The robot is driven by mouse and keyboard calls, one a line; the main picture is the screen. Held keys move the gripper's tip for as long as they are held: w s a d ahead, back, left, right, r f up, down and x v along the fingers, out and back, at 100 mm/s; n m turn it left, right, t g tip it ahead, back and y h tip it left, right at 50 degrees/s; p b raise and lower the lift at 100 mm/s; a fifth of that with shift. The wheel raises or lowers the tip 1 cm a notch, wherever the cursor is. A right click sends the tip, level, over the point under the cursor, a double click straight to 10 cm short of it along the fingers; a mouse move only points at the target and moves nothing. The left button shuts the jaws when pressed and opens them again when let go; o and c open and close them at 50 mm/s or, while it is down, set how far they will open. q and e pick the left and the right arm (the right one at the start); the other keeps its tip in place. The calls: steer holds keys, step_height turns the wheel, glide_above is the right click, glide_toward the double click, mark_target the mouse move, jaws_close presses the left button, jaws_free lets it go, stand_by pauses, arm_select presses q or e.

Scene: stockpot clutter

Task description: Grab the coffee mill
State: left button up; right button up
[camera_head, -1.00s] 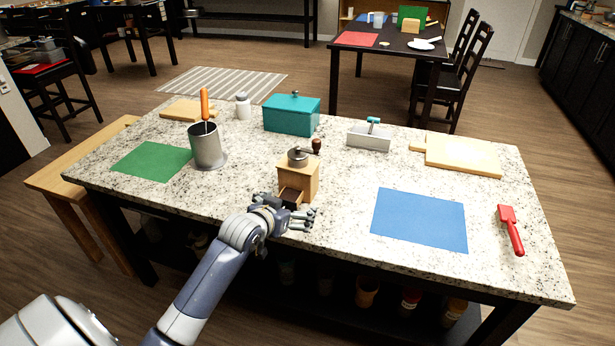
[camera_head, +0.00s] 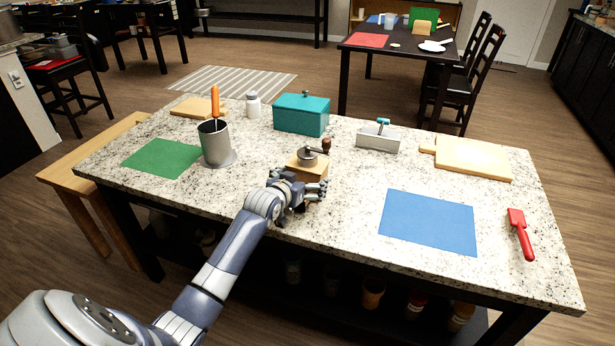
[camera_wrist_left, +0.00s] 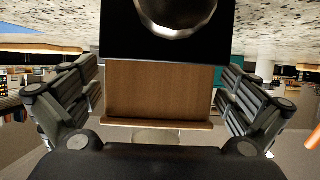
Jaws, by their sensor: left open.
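The coffee mill (camera_head: 308,168) stands upright on the granite counter near its front edge, with a wooden body, a grey metal top and a crank with a dark knob. My left gripper (camera_head: 303,188) is in front of it and hides its lower part. In the left wrist view, the wooden body (camera_wrist_left: 160,90) lies between the two spread fingers of the left gripper (camera_wrist_left: 160,100), with a gap on each side. A dark front part with a round metal piece (camera_wrist_left: 178,12) shows above it there. My right gripper is not in view.
A grey canister (camera_head: 214,145) with an orange-handled tool stands left of the mill. A teal box (camera_head: 301,116) and a grey caddy (camera_head: 378,138) stand behind. A blue mat (camera_head: 428,222) lies right, a green mat (camera_head: 161,158) left.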

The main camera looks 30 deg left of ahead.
arm_select(q)
steer(key=shift+x, duration=1.75)
steer(key=shift+f, duration=0.2)
steer(key=c, duration=1.2)
steer(key=shift+r, duration=0.15)
steer(key=shift+c, duration=0.8)
